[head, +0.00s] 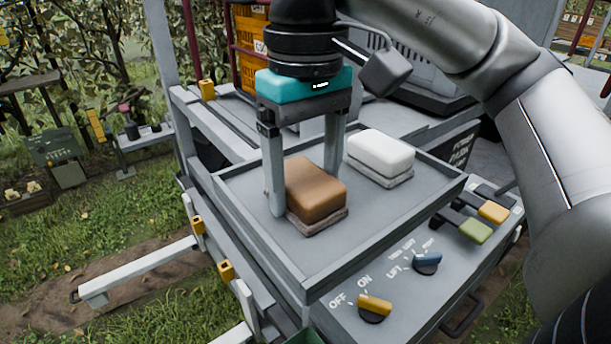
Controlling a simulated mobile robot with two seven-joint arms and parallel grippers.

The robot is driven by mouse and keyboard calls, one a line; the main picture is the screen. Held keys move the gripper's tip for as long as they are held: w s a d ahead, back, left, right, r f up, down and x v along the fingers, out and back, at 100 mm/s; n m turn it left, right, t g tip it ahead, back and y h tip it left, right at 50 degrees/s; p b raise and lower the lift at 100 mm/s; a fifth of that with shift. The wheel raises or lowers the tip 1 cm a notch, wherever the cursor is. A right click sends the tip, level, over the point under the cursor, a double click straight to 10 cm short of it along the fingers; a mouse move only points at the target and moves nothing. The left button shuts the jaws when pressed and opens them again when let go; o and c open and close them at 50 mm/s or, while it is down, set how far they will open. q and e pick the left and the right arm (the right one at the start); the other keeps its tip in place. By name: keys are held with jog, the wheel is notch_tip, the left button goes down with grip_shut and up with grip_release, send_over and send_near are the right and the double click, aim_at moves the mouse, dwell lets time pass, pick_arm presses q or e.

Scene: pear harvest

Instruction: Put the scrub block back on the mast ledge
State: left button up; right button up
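A brown block (318,187) on a thin grey base sits in a shallow grey tray (406,213). A white block (381,150) on a similar base lies behind it to the right, in the same tray. The frame does not tell which is the scrub block. My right gripper (306,186) points down around the brown block, one finger along its left side and the other passing behind it. The far fingertip is hidden. I cannot tell whether the fingers press on the block. I cannot make out the mast ledge for sure. My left gripper is not in view.
The tray's raised rim surrounds the blocks. An orange crate (250,48) stands behind. Grass lies to the left.

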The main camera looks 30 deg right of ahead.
aim_at(305, 177)
jog(key=o, duration=0.3)
jog(key=shift+r+p, duration=0.3)
jog(key=shift+r, duration=0.15)
notch_tip(305, 177, up, 11)
jog(key=p, duration=0.3)
jog(key=shift+r+p, duration=0.2)
jog(key=shift+p, duration=0.15)
